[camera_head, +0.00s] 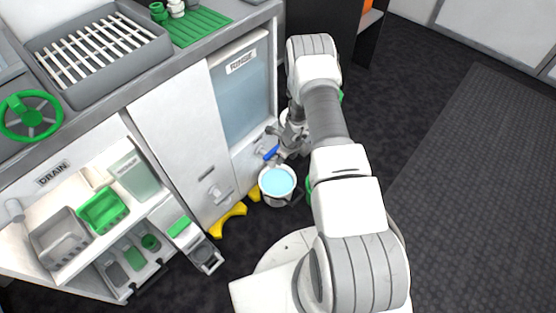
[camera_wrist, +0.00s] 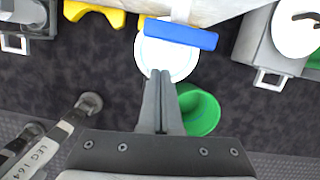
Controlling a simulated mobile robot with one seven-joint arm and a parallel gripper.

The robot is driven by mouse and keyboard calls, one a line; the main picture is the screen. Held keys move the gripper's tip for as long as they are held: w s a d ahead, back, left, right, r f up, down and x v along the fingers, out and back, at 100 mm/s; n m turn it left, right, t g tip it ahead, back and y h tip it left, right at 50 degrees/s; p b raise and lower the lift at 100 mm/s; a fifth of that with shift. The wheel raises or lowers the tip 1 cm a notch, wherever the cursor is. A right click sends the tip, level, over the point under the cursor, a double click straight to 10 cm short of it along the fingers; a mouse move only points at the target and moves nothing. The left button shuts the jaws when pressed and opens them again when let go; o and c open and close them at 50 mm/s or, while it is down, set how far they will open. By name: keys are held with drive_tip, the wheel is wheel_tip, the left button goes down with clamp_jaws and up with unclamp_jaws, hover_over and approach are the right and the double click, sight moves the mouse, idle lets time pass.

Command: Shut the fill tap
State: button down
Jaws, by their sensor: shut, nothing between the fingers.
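The fill tap shows as a blue lever handle (camera_head: 271,153) on the front of the cabinet, low down below the light-blue panel. In the wrist view the blue handle (camera_wrist: 180,33) lies crosswise, tilted slightly, over a white bucket (camera_wrist: 168,62). In the head view this bucket (camera_head: 277,180) stands on the floor under the tap and holds pale blue liquid. My gripper (camera_wrist: 164,74) is shut and empty. In the wrist view its fingertips appear just below the handle, over the bucket; a gap shows between them and the handle. In the head view my arm partly hides the gripper.
A green bucket (camera_wrist: 200,112) stands beside the white one. Yellow feet (camera_head: 229,218) stick out at the cabinet base. To the left are an open shelf with green and grey bins (camera_head: 102,210) and a green handwheel (camera_head: 31,116). Dark floor is free at right.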

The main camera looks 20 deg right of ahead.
drive_tip(key=s+p+v, duration=0.1)
drive_tip(key=p+v, duration=0.2)
drive_tip(key=v, duration=0.7)
drive_tip(key=shift+p, duration=0.35)
drive_tip(key=w+a+r+n+t+y, duration=0.1)
drive_tip(key=a+r+n, duration=0.25)
drive_tip(key=r, duration=0.65)
drive_tip(key=a+r+n, duration=0.2)
drive_tip(key=r+n, duration=0.3)
drive_tip(key=r, duration=0.6)
drive_tip(key=w+a+r+n+t+y, duration=0.1)
drive_tip(key=a+r+n, duration=0.25)
drive_tip(key=r, duration=0.65)
drive_tip(key=s+a+r+n+h, duration=0.2)
drive_tip(key=s+a+r+n, duration=0.1)
drive_tip(key=s+r+n, duration=1.25)
drive_tip(key=s+d+r+n+t+h, duration=0.15)
drive_tip(key=s+r, duration=0.25)
drive_tip(key=s, duration=0.7)
wheel_tip(320, 180, up, 21)
drive_tip(key=p, duration=2.1)
